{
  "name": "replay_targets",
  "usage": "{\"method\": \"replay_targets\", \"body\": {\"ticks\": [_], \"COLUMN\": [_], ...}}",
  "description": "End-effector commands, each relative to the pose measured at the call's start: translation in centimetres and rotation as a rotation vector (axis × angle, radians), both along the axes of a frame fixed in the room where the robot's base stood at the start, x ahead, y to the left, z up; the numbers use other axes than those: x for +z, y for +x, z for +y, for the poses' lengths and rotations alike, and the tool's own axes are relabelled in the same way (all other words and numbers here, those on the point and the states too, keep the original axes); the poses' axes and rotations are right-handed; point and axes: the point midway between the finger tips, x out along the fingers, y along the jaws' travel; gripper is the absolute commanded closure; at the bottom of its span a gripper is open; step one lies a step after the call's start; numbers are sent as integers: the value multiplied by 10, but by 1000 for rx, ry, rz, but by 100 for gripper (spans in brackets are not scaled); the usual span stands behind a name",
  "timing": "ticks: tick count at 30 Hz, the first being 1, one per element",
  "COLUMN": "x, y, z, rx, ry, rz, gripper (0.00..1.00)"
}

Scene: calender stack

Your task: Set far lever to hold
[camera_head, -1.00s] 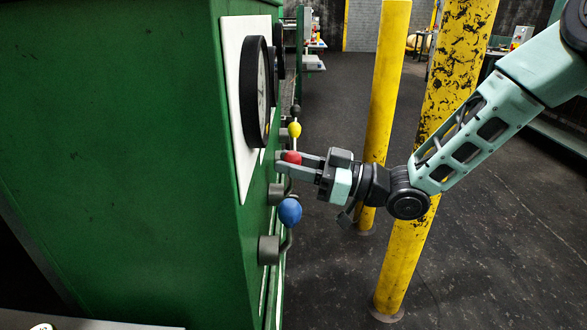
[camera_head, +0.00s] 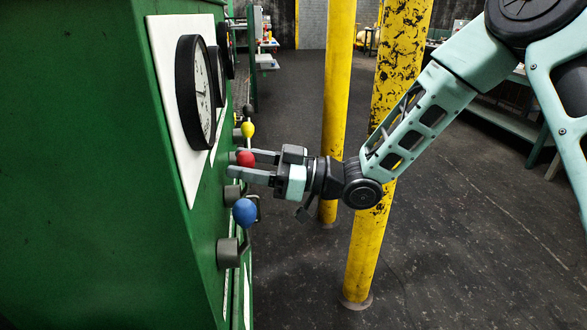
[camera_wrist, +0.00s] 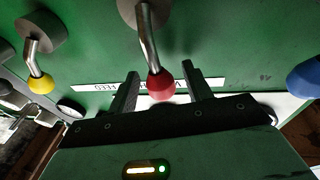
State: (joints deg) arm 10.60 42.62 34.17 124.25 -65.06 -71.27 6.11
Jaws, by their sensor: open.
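Levers with coloured ball knobs stick out of a green machine's side. The far lever's black knob (camera_head: 248,110) is the farthest in the head view. Nearer come the yellow knob (camera_head: 248,130), the red knob (camera_head: 246,158) and the blue knob (camera_head: 245,212). My gripper (camera_head: 250,165) is open, its fingers on either side of the red knob. In the wrist view the red knob (camera_wrist: 161,86) sits between the open fingertips (camera_wrist: 160,80), with visible gaps. The yellow knob (camera_wrist: 41,84) is at left there, the blue knob (camera_wrist: 305,78) at right. I cannot clearly pick out the black knob there.
Round dials (camera_head: 199,92) on a white panel (camera_head: 165,70) stand above the levers. A label strip (camera_wrist: 95,86) lies behind the red knob. Two yellow posts (camera_head: 338,90) (camera_head: 383,150) stand right of the machine, behind my arm. Dark floor (camera_head: 460,220) is open at right.

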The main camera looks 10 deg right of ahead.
Motion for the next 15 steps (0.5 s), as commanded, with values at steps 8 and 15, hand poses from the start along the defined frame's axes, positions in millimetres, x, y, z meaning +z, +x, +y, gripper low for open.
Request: {"method": "replay_targets", "body": {"ticks": [8,15], "x": [-7,-15], "y": [-7,-20], "z": [-34,-88], "rx": [-5,-6], "ry": [-2,-1], "rz": [1,1], "gripper": [50,50]}}
